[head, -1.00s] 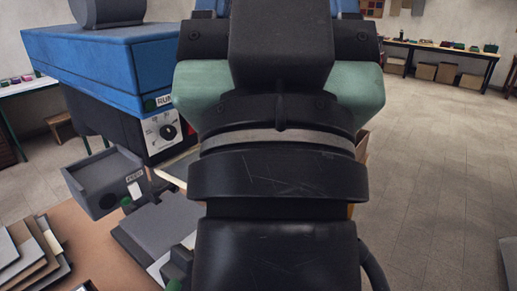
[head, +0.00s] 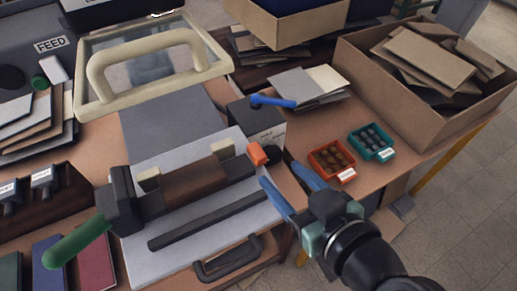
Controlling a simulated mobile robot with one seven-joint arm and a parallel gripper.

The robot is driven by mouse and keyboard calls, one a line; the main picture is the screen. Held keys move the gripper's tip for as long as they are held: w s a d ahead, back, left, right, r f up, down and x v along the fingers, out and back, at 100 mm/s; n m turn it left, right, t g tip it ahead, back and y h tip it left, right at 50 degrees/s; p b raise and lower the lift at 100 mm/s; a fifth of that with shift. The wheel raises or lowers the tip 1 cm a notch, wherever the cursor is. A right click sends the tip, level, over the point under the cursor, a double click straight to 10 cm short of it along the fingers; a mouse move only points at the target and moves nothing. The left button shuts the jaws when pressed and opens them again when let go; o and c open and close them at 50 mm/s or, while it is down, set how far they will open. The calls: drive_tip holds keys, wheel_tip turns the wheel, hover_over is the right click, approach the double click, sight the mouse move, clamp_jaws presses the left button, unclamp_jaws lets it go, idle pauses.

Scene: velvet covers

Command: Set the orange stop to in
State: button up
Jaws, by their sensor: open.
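The orange stop (head: 257,153) is a small block at the right end of the dark clamp bar on the grey press bed (head: 192,235). A brown piece (head: 194,183) lies along the bar between two cream blocks. I cannot tell from the picture whether the stop is in or out. My gripper (head: 280,173) is open and empty, its two blue fingers pointing up-left toward the stop. The nearer fingertip is just below and right of the stop, with no contact that I can make out. The stop is not hidden.
A grey box (head: 268,132) with a blue lever (head: 272,101) stands behind the stop. An orange bin (head: 331,160) and a teal bin (head: 371,143) lie right of my gripper. A carton of boards (head: 400,98) stands behind them. A green handle (head: 76,243) juts out at left.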

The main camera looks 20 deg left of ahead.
sight(258, 152)
drive_tip(key=x, duration=1)
drive_tip(key=shift+w+a, duration=0.1)
drive_tip(key=shift+a, duration=0.2)
clamp_jaws()
idle(0.9)
